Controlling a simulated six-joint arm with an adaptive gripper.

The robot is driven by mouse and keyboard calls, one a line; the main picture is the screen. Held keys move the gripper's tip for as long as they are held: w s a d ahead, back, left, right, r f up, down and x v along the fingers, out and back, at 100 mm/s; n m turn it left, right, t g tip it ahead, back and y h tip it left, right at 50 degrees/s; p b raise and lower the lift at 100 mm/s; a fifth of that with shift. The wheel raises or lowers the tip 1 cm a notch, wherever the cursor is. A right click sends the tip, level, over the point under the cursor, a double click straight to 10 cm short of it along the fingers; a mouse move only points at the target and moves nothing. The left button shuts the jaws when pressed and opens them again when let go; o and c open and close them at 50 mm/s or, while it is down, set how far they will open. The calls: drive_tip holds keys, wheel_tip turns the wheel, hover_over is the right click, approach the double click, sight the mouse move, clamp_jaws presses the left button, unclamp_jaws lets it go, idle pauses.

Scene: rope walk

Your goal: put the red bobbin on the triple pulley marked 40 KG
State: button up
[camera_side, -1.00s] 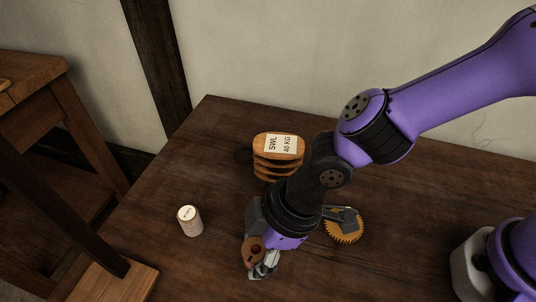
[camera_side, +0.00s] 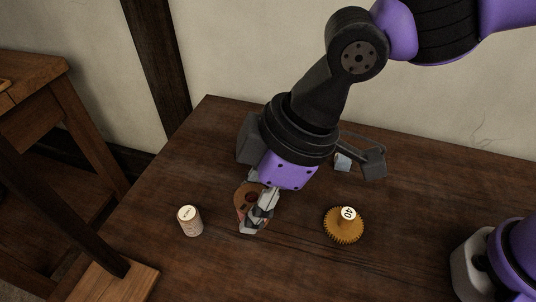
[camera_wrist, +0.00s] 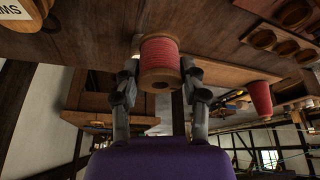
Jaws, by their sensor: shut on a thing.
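My gripper (camera_side: 258,212) is shut on the red bobbin (camera_side: 244,200), a wooden spool with red thread. In the wrist view my gripper (camera_wrist: 160,72) has one finger on each side of the bobbin (camera_wrist: 160,52), whose end faces the camera. In the side view the fingers partly cover it, and its height over the table is hard to judge. The triple pulley marked 40 KG is hidden behind my arm in the side view. In the wrist view a wooden block (camera_wrist: 29,10) with part of a SWL label, apparently that pulley, is cut off at the top left.
A pale labelled bobbin (camera_side: 190,221) stands left of my gripper. A toothed brown gear (camera_side: 343,228) with a round white label lies to the right. The wooden table (camera_side: 300,265) is clear at the front. A red cone (camera_wrist: 260,98) shows in the wrist view's background.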

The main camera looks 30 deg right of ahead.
drive_tip(key=w+d+r+m+t+h, duration=0.1)
drive_tip(key=w+d+r+m+t, duration=0.1)
drive_tip(key=w+d+r+m, duration=0.35)
drive_tip(key=w+d+f, duration=0.1)
drive_tip(key=w, duration=0.1)
drive_tip(key=w+d+f, duration=0.1)
drive_tip(key=w+f, duration=0.1)
drive_tip(key=w, duration=0.1)
drive_tip(key=w+d+f, duration=0.1)
drive_tip(key=w, duration=0.2)
drive_tip(key=shift+w+d+f, duration=0.1)
drive_tip(key=shift+d+f, duration=0.05)
drive_tip(key=shift+d, duration=0.25)
drive_tip(key=shift+w+d+f, duration=0.15)
drive_tip(key=shift+w, duration=0.05)
drive_tip(key=shift+f, duration=2.05)
drive_tip(key=shift+f, duration=0.1)
drive_tip(key=o, duration=1)
